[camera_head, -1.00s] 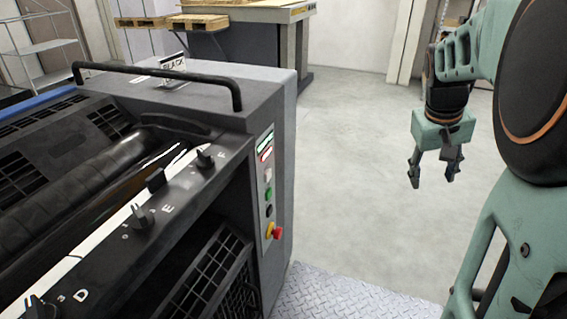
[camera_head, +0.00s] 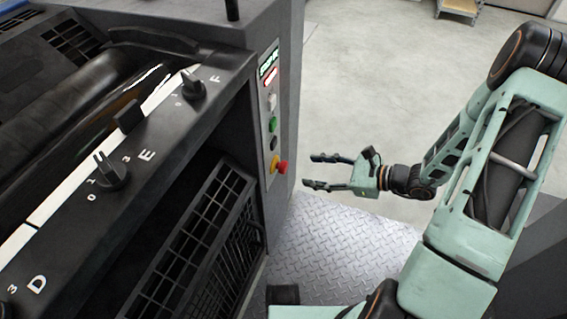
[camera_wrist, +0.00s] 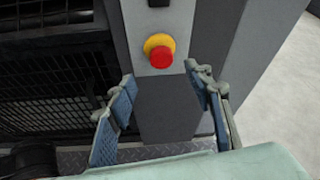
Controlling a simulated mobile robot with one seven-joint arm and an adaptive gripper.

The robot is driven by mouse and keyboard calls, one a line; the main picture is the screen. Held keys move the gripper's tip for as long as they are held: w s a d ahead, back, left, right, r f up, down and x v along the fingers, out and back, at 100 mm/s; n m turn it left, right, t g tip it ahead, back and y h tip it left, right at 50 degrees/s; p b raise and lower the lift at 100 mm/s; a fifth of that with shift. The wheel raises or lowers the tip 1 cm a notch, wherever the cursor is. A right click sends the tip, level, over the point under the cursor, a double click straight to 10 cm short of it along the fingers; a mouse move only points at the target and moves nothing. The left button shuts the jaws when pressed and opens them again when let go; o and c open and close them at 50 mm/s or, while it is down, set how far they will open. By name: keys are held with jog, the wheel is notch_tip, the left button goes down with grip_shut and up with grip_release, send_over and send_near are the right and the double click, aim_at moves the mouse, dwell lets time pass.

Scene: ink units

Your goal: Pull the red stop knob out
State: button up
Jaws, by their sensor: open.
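The red stop knob (camera_head: 282,167) sits on a yellow collar low on the control panel of the dark press, below a column of buttons. In the wrist view the red knob (camera_wrist: 160,58) and its yellow collar (camera_wrist: 158,42) show ahead of my gripper, between the lines of its two fingers. My gripper (camera_head: 316,172) is open and empty, to the right of the knob in the head view, its fingers pointing left at it. In the wrist view my gripper (camera_wrist: 160,82) has its fingers wide apart. The fingertips do not touch the knob.
The control panel (camera_head: 268,120) carries green, black and white buttons above the knob. A dark grille guard (camera_head: 205,240) and a rail with dials D, E and F (camera_head: 150,140) lie to the left. The diamond-plate step (camera_head: 340,240) is below. Open floor (camera_head: 390,80) lies behind.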

aim_at(286, 167)
jog(key=b+x, duration=0.3)
jog(key=x, duration=0.7)
jog(key=shift+w+a+f, duration=0.2)
jog(key=shift+w+a, duration=0.05)
jog(key=shift+a, duration=0.05)
jog(key=shift+c, duration=0.3)
grip_shut()
